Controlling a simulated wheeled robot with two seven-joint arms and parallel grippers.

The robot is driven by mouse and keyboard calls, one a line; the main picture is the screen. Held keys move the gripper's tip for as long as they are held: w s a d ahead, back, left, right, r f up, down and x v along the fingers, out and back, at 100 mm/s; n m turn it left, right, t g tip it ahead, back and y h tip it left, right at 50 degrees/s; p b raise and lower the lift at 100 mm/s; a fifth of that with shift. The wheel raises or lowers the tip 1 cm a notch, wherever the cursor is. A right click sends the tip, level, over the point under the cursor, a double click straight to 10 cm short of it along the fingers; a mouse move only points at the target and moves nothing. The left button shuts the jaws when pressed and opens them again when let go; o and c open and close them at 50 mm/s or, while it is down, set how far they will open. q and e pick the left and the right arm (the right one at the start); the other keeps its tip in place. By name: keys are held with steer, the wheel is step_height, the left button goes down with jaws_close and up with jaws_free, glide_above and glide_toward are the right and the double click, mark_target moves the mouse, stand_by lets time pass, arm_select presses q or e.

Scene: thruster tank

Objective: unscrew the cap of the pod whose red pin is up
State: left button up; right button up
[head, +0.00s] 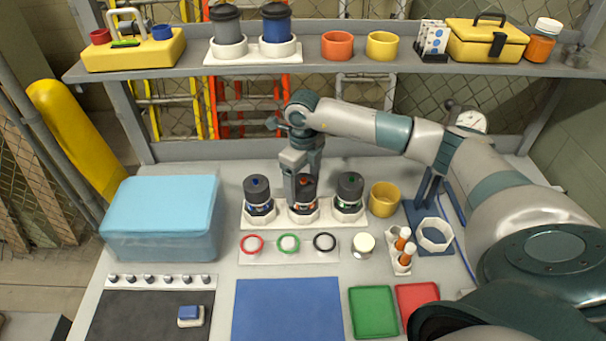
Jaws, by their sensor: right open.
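Three pods with dark caps stand in a row on a white rack (283,224). The left pod (258,196) has a blue pin on its cap, and the right pod (349,193) a green one. The middle pod (303,209) shows red at its cap, partly hidden by my gripper. My right gripper (303,190) points down over the middle pod, open, with its fingers at about the height of the cap. I cannot tell whether they touch it. My left gripper is out of view.
A yellow cup (383,200) stands close right of the rack. Red, green and black rings lie on a white strip (268,259) in front. A blue-lidded box (161,215) is at left. The blue mat (286,309) is bare. A shelf (313,66) crosses behind.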

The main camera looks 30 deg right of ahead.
steer(key=c, duration=1.1)
steer(key=shift+o, duration=0.6)
steer(key=shift+c, duration=0.4)
steer(key=shift+f, duration=0.1)
